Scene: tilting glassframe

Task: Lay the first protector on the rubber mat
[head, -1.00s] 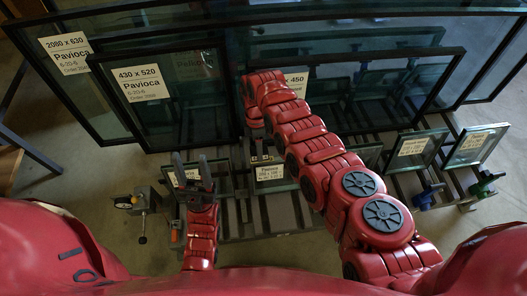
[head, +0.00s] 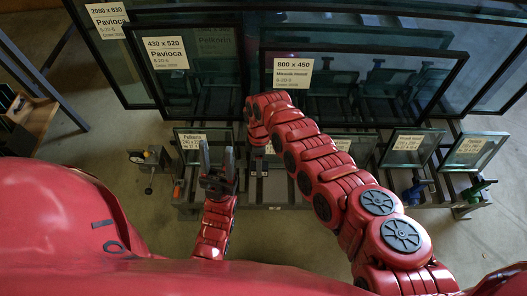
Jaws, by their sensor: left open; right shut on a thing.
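My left gripper (head: 218,160) is open and empty. Its two fingers point up in front of the rack, beside a small labelled pane (head: 192,143). My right gripper (head: 258,167) points down at the middle of the rack, just right of the left one. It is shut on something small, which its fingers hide. I cannot make out a protector or a rubber mat for certain in the head view.
Large framed panes, one labelled 800 x 450 (head: 385,80) and one labelled 430 x 520 (head: 190,70), stand behind the grippers. Small panes (head: 408,150) stand at the right. A wooden shelf (head: 35,125) is at the far left. Floor shows between it and the rack.

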